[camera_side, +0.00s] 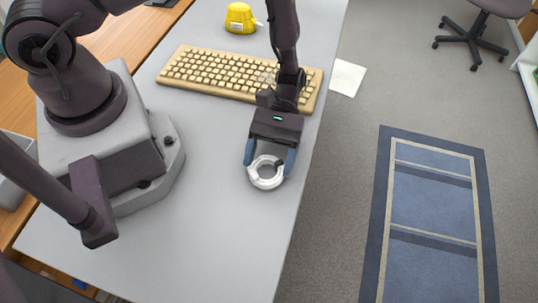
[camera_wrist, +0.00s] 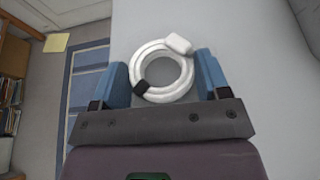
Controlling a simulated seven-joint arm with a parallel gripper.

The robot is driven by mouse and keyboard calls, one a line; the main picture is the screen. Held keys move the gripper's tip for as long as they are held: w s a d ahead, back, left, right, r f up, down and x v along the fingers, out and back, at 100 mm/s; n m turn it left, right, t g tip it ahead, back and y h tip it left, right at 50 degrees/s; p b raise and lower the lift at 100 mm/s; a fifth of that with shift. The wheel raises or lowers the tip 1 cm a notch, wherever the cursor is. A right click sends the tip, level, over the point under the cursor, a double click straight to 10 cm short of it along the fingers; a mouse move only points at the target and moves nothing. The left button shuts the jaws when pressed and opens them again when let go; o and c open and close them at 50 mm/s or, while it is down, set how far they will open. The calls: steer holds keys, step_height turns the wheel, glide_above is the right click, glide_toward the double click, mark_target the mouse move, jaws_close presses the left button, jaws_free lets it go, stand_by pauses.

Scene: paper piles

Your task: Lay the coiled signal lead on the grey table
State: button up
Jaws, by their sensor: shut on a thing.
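The coiled signal lead is a white ring-shaped coil (camera_side: 266,183) with a white plug and a dark clip, between the fingers of my gripper (camera_side: 268,167). In the wrist view the coil (camera_wrist: 141,62) sits between the two blue fingers of my gripper (camera_wrist: 163,84), which is shut on it. The grey table (camera_side: 205,225) is under the gripper, towards its right edge. I cannot tell whether the coil touches the table or hangs just above it.
A beige keyboard (camera_side: 232,73) lies behind the gripper, with a yellow object (camera_side: 240,18) further back. The table is clear in front of the gripper. Its right edge is close by, with carpet and a blue rug (camera_side: 432,195) below. A paper sheet (camera_side: 348,78) lies past that edge.

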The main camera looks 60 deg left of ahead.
steer(key=shift+f, duration=0.3)
steer(key=o, duration=1)
steer(key=shift+o, duration=0.2)
